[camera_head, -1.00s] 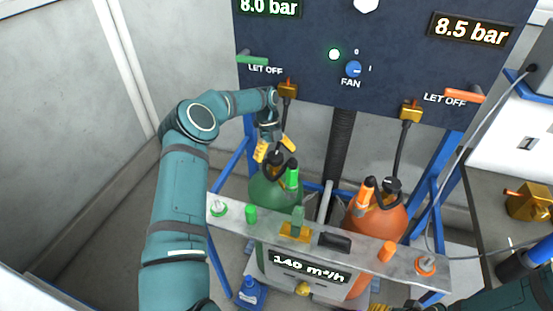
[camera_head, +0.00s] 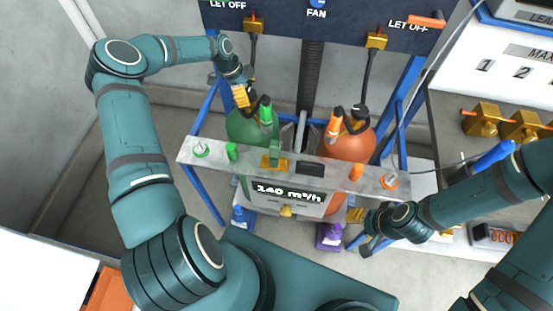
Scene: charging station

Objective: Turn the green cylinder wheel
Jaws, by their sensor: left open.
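The green cylinder (camera_head: 240,126) stands behind the metal rail at the left of the station, with a green-topped fitting (camera_head: 265,108) at its top. My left gripper (camera_head: 241,97) is over the top of this cylinder, its yellow fingers pointing down. It is open. The cylinder's wheel is largely hidden behind the fingers, and I cannot tell whether they touch it. My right gripper (camera_head: 357,216) is low at the right, in front of the rail, below the orange cylinder (camera_head: 352,146). Its finger opening is unclear.
The metal rail (camera_head: 330,169) with green and orange knobs crosses in front of both cylinders. A flow display (camera_head: 290,191) hangs below it. Blue frame posts (camera_head: 207,196) flank the station. A bench with brass blocks (camera_head: 480,120) stands at the right.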

